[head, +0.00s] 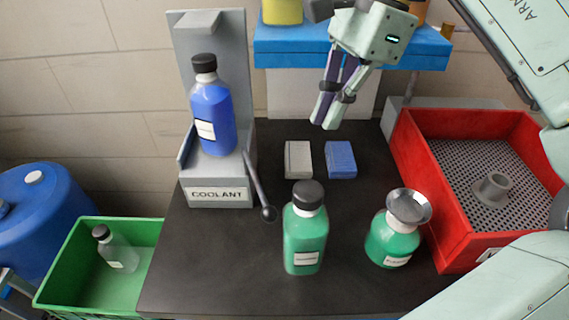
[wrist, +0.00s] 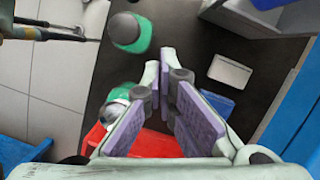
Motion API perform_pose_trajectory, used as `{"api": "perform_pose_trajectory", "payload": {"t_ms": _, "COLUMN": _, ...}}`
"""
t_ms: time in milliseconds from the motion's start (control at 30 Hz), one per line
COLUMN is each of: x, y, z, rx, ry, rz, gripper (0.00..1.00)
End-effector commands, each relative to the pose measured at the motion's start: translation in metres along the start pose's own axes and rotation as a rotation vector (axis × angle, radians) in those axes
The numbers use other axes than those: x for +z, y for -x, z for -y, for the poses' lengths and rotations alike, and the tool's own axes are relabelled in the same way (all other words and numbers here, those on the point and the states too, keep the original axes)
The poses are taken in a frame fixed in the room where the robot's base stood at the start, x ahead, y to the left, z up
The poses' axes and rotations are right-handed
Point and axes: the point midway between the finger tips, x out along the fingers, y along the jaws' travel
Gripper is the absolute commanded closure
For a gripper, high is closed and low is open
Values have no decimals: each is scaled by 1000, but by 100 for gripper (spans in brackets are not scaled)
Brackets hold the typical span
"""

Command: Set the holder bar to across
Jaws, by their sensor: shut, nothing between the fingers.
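The grey coolant holder (head: 218,192) stands at the left back of the black bench, with a blue bottle (head: 212,112) upright in it. The holder bar (head: 257,186) is a thin grey rod with a black knob on the holder's right side. It slants down and forward, with its knob low near the bench, not across the bottle. My gripper (head: 323,120) is shut and empty, high above the back of the bench, right of the bar and apart from it. In the wrist view, my gripper's fingers (wrist: 160,64) show over the bench; I cannot make out the bar there.
A grey block (head: 298,160) and a blue block (head: 341,159) lie mid-bench. A green bottle (head: 305,235) and a green flask with a funnel (head: 394,238) stand in front. A red tray (head: 420,205) is right, a green crate (head: 65,265) left, a blue shelf (head: 285,45) behind.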

Motion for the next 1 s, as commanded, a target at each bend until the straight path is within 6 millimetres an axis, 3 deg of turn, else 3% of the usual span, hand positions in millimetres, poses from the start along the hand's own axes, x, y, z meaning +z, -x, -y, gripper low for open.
{"api": "perform_pose_trajectory", "payload": {"t_ms": 367, "x": 0, "y": -10, "z": 0, "rx": 2, "ry": 4, "rz": 3, "gripper": 100}}
{"api": "perform_pose_trajectory", "payload": {"t_ms": 700, "x": -2, "y": -78, "z": 0, "rx": 0, "ry": 3, "rz": 1, "gripper": 100}}
{"api": "perform_pose_trajectory", "payload": {"t_ms": 900, "x": -2, "y": -108, "z": 0, "rx": 0, "ry": 2, "rz": 1, "gripper": 100}}
{"api": "perform_pose_trajectory", "payload": {"t_ms": 1000, "x": 13, "y": -113, "z": 0, "rx": -1, "ry": 7, "rz": -1, "gripper": 100}}
